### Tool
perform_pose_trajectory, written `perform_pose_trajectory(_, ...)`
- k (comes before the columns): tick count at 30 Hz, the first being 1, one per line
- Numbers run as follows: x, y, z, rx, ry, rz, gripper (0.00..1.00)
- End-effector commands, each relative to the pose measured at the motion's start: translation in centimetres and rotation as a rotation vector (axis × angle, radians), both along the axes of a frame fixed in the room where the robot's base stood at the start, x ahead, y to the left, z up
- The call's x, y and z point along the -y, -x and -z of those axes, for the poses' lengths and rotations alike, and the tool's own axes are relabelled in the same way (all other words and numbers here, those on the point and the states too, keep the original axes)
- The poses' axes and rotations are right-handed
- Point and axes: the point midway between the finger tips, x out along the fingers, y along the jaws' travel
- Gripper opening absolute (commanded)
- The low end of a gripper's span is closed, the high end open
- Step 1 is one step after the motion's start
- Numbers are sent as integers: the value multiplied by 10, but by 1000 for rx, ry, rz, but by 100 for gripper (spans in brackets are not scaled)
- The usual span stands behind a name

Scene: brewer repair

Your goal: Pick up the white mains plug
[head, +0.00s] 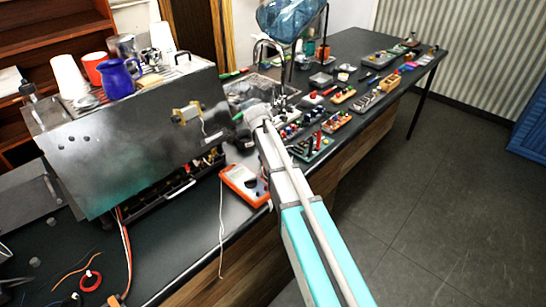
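I cannot make out the white mains plug clearly. A thin white cord (221,230) hangs in a loop over the front edge of the bench, right of the brewer, and its ends are not clear. My gripper (232,131) is small and dark at the end of my arm, close to the right end of the large metal brewer (130,135). Its fingers blend into the dark background, so I cannot see whether they are apart or hold anything. A small yellowish part (187,113) shows on the brewer's side, left of my gripper.
Cups and a blue jug (118,79) stand on the brewer. Several small parts and tools crowd the long black bench (190,225) toward the back right. The floor (440,210) at right is clear.

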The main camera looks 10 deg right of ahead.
Motion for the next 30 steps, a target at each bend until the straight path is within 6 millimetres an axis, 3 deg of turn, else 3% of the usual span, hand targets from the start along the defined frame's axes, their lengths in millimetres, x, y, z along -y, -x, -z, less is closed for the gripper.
perform_pose_trajectory(20, 1, -1, 3, 0, 0, 0, 86)
perform_pose_trajectory(30, 2, -1, 3, 0, 0, 1, 24)
